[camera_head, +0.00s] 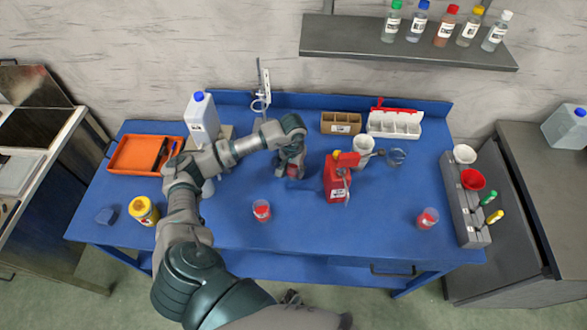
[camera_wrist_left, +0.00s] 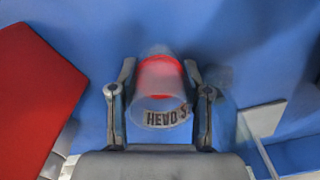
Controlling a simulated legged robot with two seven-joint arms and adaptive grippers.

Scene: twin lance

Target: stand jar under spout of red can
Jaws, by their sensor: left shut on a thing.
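My left gripper (camera_head: 291,174) is over the blue table, to the left of the red can (camera_head: 336,190). In the left wrist view its two fingers (camera_wrist_left: 159,100) are shut on a clear jar (camera_wrist_left: 160,78) with a red band and a printed label. In the head view the gripper mostly hides this jar. The red can stands upright on the table, and a dark, thin part shows at its upper right. Its red side also shows at the left edge of the wrist view (camera_wrist_left: 32,95). My right gripper is not in view.
Two similar jars stand at the front (camera_head: 262,211) and at the right (camera_head: 428,219). A white funnel-like cup (camera_head: 363,145) and a glass dish (camera_head: 396,157) are behind the can. A yellow tub (camera_head: 144,211) and an orange tray (camera_head: 125,155) are left. The front middle is mostly clear.

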